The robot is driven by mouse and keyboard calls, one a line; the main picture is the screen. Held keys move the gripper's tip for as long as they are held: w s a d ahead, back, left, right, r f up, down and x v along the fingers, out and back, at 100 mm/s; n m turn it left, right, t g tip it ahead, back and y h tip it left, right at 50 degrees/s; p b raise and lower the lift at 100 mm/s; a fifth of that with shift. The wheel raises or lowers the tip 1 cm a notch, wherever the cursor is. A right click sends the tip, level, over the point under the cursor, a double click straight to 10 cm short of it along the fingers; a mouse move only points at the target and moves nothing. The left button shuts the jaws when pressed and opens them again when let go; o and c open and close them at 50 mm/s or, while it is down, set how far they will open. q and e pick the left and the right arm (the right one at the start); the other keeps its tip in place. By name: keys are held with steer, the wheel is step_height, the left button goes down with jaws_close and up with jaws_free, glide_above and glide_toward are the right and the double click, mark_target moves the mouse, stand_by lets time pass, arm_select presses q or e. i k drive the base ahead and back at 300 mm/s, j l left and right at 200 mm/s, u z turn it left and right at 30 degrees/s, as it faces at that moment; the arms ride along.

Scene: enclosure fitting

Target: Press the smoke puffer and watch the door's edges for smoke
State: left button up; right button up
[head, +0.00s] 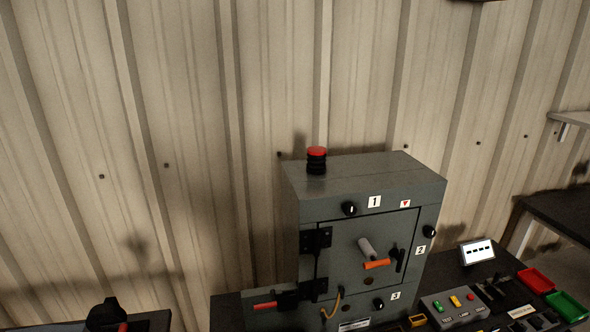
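A grey enclosure (292,215) stands on a dark bench against the wall. What looks like the smoke puffer (316,161), a black ribbed body with a red cap, sits upright on its top. The door (340,235) on the front appears shut, with black hinges (316,240) on its left. A grey knob-like cylinder (367,248) and an orange-and-black handle (378,264) are on it. Neither of my grippers is in view.
Black knobs sit by labels 1 (374,201), 2 and 3. To the right are a small display (477,252), a button box (455,306), a red tray (536,281) and a green tray (567,306). A black object with red (106,315) is at lower left.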

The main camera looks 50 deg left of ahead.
mark_target(317, 151)
steer(key=u, duration=1.5)
